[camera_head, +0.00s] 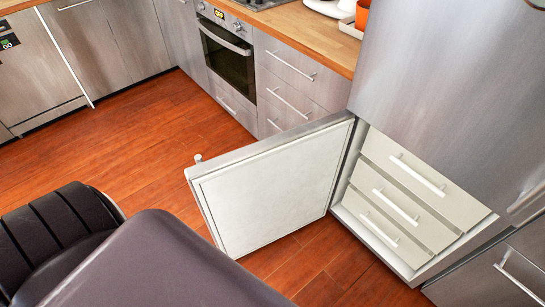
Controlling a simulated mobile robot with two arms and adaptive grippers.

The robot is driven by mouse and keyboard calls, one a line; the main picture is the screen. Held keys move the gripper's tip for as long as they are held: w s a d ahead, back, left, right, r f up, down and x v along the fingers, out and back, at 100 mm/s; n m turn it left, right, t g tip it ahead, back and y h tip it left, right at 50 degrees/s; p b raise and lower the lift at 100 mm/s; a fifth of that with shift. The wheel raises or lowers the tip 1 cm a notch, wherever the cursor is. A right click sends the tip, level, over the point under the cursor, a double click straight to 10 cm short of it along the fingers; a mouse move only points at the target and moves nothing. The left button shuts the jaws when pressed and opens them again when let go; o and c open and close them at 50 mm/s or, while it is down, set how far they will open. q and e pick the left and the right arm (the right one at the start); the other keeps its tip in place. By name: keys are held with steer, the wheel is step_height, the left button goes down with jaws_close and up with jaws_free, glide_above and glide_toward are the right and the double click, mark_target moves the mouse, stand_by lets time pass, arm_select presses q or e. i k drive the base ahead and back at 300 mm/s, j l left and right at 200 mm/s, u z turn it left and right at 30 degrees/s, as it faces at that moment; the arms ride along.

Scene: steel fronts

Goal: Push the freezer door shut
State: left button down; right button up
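The freezer door (272,187) stands wide open in the head view, low in the middle. Its white inner panel faces me, and its hinge side meets the left edge of the freezer compartment (358,232). A small part of its handle (198,158) shows at the top of the free edge on the left. Inside the compartment are three white drawers (425,180) with bar handles; they look pushed in. Neither of my grippers is in view.
The steel door above the freezer (450,80) looks shut. An oven (228,58), drawer fronts (290,75) and a wooden worktop (310,35) lie behind the open door. The wooden floor (140,140) to its left is clear. Dark parts of my own body fill the lower left.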

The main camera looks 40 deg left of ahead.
mark_target(250, 196)
steer(key=k+l+z, duration=0.1)
steer(key=k+z, duration=0.2)
steer(key=k, duration=0.2)
steer(key=k+l+z, duration=0.25)
steer(key=k, duration=0.25)
steer(key=j+z, duration=1)
steer(key=j, duration=0.25)
steer(key=k+j, duration=0.1)
steer(key=j, duration=0.4)
steer(key=k+j, duration=0.1)
steer(key=j, duration=0.4)
steer(key=k+j, duration=0.1)
steer(key=j, duration=0.4)
steer(key=k+j, duration=0.1)
steer(key=j, duration=0.9)
steer(key=k+j, duration=0.15)
steer(key=j, duration=0.4)
steer(key=k+j, duration=0.1)
steer(key=j, duration=0.4)
